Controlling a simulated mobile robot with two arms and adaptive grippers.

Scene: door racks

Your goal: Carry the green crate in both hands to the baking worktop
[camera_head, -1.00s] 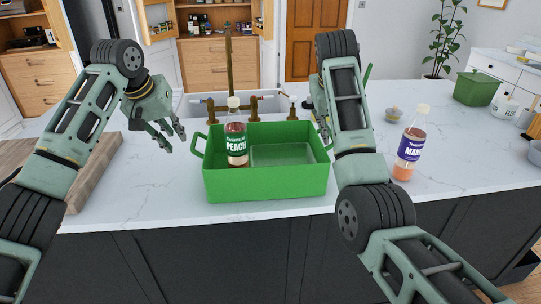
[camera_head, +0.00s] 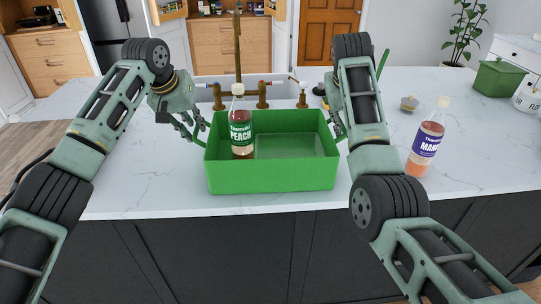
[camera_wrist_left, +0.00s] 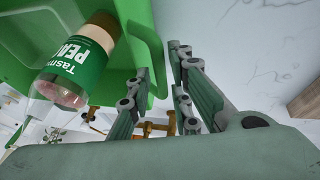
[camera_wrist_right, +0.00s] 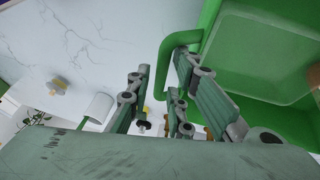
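The green crate (camera_head: 272,178) sits on the white marble counter (camera_head: 130,195), with a bottle labelled PEACH (camera_head: 240,128) standing inside at its left. My left gripper (camera_head: 194,128) is at the crate's left end. In the left wrist view its fingers (camera_wrist_left: 158,62) are apart, with the green handle or rim between them. My right gripper (camera_head: 338,128) is at the crate's right end, partly hidden by my arm. In the right wrist view its fingers (camera_wrist_right: 157,70) are apart around the green handle (camera_wrist_right: 164,58). I cannot tell which surface is the baking worktop.
A bottle labelled MANGO (camera_head: 425,142) stands on the counter right of the crate, with a small lidded pot (camera_head: 409,103) behind it. Brass taps (camera_head: 262,95) stand behind the crate. A plant (camera_head: 465,30) stands at the back.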

